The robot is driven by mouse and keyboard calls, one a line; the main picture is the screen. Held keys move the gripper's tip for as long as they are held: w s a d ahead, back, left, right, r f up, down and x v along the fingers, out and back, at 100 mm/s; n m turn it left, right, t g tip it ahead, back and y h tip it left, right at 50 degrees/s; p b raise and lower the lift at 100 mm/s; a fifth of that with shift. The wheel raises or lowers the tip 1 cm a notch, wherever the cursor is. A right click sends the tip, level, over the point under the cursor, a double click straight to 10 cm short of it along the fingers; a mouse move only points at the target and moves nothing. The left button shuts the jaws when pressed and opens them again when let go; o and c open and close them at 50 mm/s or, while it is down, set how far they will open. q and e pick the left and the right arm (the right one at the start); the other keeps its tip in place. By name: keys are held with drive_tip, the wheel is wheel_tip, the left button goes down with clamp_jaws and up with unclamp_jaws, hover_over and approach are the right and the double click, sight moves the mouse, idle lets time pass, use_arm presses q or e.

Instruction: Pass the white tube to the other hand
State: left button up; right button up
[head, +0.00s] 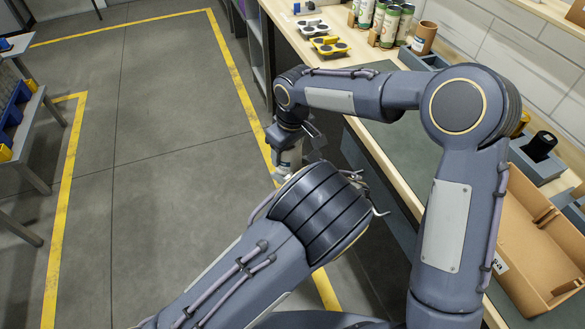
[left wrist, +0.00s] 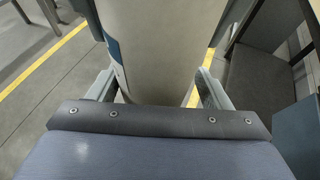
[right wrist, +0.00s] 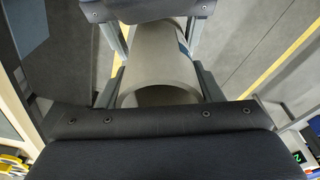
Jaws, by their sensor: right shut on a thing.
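The white tube (head: 290,158) is between my two grippers, mostly hidden by my arms in the head view. My right gripper (head: 298,138) is shut on one end of it, and the tube's hollow end (right wrist: 160,95) faces the right wrist camera. In the left wrist view, the tube (left wrist: 155,50) reaches between the fingers of my left gripper (left wrist: 158,88). Those fingers stand on both sides of the tube, with a narrow gap showing at the right finger, so the left gripper looks open around it. A blue mark shows on the tube's side.
A workbench (head: 377,165) runs along the right, with several cans (head: 390,25) at the back. An open cardboard-coloured box (head: 525,235) and a black cylinder (head: 541,145) are at the right. Open floor (head: 170,150) with yellow lines lies to the left.

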use_arm(q)
drive_tip(key=c, duration=0.7)
drive_tip(key=shift+c, duration=0.2)
use_arm(e)
drive_tip(key=o, duration=1.3)
wheel_tip(320, 180, up, 12)
drive_tip(key=s+d, duration=0.1)
drive_tip(key=s+d+r+m, duration=0.2)
drive_tip(key=s+d+r, duration=0.1)
drive_tip(key=s+d, duration=0.4)
drive_tip(key=s+d+m+t+y, duration=0.1)
drive_tip(key=s+d+m+t, duration=0.15)
drive_tip(key=s+d, duration=0.45)
drive_tip(key=s+d+f+m, duration=0.1)
drive_tip(key=s+f, duration=0.1)
drive_tip(key=s, duration=0.2)
drive_tip(key=s+d+f+m+t+y, duration=0.1)
drive_tip(key=s+f+m, duration=0.1)
drive_tip(key=s, duration=0.3)
drive_tip(key=s+d+f+m, duration=0.1)
drive_tip(key=s+f+m, duration=0.1)
drive_tip(key=s, duration=0.3)
drive_tip(key=shift+s+f+m+t+y, duration=0.15)
drive_tip(key=shift+f+m+t+y, duration=0.15)
drive_tip(key=shift+f, duration=0.2)
